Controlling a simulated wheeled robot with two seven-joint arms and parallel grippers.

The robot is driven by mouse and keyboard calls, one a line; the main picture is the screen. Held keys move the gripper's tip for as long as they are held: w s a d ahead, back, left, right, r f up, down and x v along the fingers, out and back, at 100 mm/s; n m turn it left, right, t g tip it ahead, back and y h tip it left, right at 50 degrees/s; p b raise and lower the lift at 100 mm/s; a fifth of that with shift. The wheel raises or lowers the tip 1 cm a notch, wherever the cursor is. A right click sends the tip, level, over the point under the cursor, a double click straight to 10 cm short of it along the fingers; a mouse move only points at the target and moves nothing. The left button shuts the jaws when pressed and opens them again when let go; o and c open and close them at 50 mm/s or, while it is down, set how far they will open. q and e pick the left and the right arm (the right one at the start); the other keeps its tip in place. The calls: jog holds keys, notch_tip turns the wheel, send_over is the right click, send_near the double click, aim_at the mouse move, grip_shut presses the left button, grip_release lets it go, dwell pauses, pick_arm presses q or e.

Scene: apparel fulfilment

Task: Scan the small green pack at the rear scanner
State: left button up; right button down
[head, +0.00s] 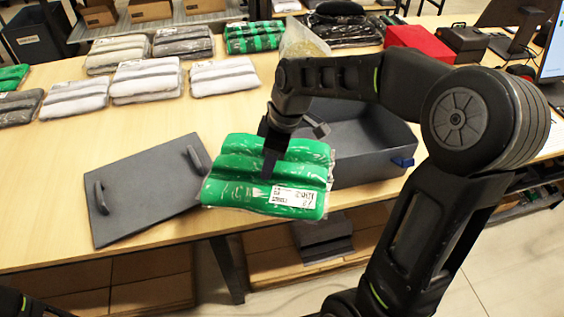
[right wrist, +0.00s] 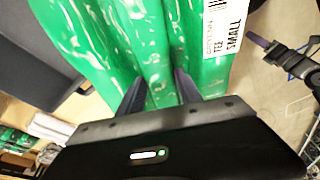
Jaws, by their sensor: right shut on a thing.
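The small green pack (head: 265,170) is a clear-wrapped bundle of green folded fabric with a white label. It hangs in front of the grey bin, its label facing my head camera. My right gripper (head: 272,150) is shut on the pack's upper edge. In the right wrist view the fingers (right wrist: 160,88) press into the green pack (right wrist: 150,40), whose label reads "SMALL". A dark jointed part (right wrist: 285,55) at that view's right may be my left gripper; its jaw state is unclear. I cannot pick out the rear scanner for certain.
A grey open bin (head: 365,160) stands behind the pack. Wrapped white and grey packs (head: 145,80) and another green pack (head: 253,37) lie at the back. A red box (head: 418,42) stands back right.

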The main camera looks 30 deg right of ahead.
aim_at(223, 164)
jog(key=w+a+m, duration=0.1)
jog(key=a, duration=0.1)
jog(key=w+a+m, duration=0.1)
jog(key=m, duration=0.1)
jog(key=w+a+m+h, duration=0.1)
jog(key=w+a+m, duration=0.1)
jog(key=shift+a+r+t, duration=0.15)
jog(key=shift+a+t, duration=0.15)
jog(key=shift+a, duration=0.05)
jog(key=a+m, duration=0.1)
jog(key=w+a+f+m+b, duration=0.1)
jog(key=w+a+m+b, duration=0.1)
jog(key=shift+w+f+h, duration=0.2)
jog(key=shift+f+h, duration=0.15)
jog(key=shift+h, duration=0.05)
jog(key=shift+w+a+f+m+t+b, duration=0.15)
jog(key=shift+f+m+t+b, duration=0.15)
jog(key=shift+m+b, duration=0.2)
jog(key=shift+r, duration=0.1)
